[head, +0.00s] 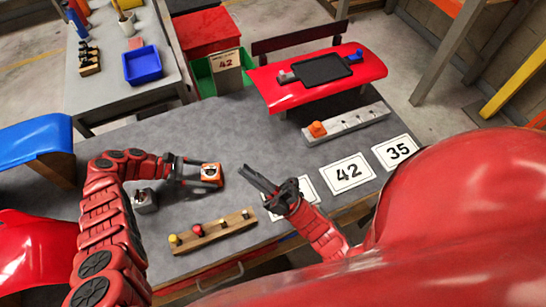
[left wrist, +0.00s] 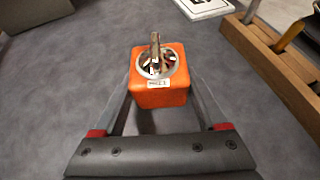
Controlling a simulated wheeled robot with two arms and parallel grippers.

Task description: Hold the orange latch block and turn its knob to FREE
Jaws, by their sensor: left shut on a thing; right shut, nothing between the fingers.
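The orange latch block (head: 212,167) is between the fingers of my left gripper (head: 211,182), over the grey table mat. In the left wrist view the block (left wrist: 160,98) sits between the fingertips, one finger on each side. A metal knob (left wrist: 155,55) stands in a round recess on its top. A small white label is on the block near the recess; its text is too small to read surely. My right gripper (head: 249,174) is shut and empty, just right of the block and apart from it, fingers pointing up and left.
A wooden rack (head: 227,228) with coloured knobs lies in front of the block. A small grey block (head: 145,203) is to the left. A grey strip (head: 360,120) carries another orange piece (head: 317,129).

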